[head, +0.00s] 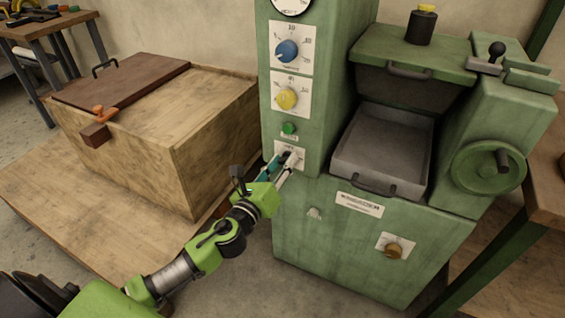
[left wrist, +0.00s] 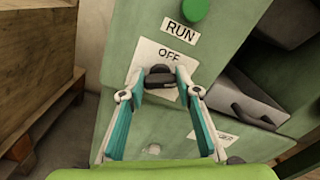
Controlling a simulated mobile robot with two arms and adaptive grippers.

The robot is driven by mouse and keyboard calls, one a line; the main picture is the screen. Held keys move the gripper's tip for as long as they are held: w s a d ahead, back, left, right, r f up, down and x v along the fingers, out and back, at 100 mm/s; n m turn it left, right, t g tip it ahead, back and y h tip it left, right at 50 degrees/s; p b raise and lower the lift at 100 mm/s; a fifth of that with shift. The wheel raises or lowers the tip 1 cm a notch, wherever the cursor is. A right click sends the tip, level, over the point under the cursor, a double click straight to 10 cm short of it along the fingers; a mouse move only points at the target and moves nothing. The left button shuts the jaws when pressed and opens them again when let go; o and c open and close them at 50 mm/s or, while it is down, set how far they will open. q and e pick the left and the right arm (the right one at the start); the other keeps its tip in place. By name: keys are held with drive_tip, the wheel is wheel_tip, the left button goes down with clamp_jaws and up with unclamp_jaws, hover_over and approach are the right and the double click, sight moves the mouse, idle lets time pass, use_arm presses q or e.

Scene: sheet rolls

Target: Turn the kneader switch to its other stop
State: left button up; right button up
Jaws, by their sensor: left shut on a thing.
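The kneader switch shows in the left wrist view as a small dark knob (left wrist: 160,77) on a white plate (left wrist: 146,52) marked OFF. The knob lies roughly crosswise in that picture. In the head view the plate (head: 298,152) sits low on the green machine's left column, and the knob is mostly hidden by my fingers. My left gripper (head: 284,160) reaches it from the lower left. In the left wrist view its two fingertips (left wrist: 159,80) close on the knob from both sides. My right gripper is in neither view.
Above the switch are a green button (head: 289,128), a yellow dial (head: 286,99) and a blue dial (head: 287,51). To the right are an open grey tray (head: 381,158) and a handwheel (head: 487,168). A large wooden box (head: 190,130) stands close on the left.

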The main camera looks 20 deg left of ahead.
use_arm(q)
drive_tip(key=n, duration=0.2)
drive_tip(key=shift+n, duration=0.4)
drive_tip(key=n, duration=0.3)
drive_tip(key=shift+n+p, duration=0.3)
drive_tip(key=shift+p, duration=0.1)
drive_tip(key=shift+a+n, duration=0.1)
drive_tip(key=shift+n, duration=0.4)
drive_tip(key=shift+n+p, duration=0.3)
drive_tip(key=shift+n, duration=0.5)
drive_tip(key=shift+f+n+p, duration=0.2)
drive_tip(key=shift+n+p, duration=0.25)
drive_tip(key=shift+n, duration=1.25)
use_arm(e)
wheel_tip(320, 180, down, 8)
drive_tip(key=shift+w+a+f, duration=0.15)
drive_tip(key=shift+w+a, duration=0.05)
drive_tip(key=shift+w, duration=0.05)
use_arm(q)
drive_tip(key=o, duration=1.1)
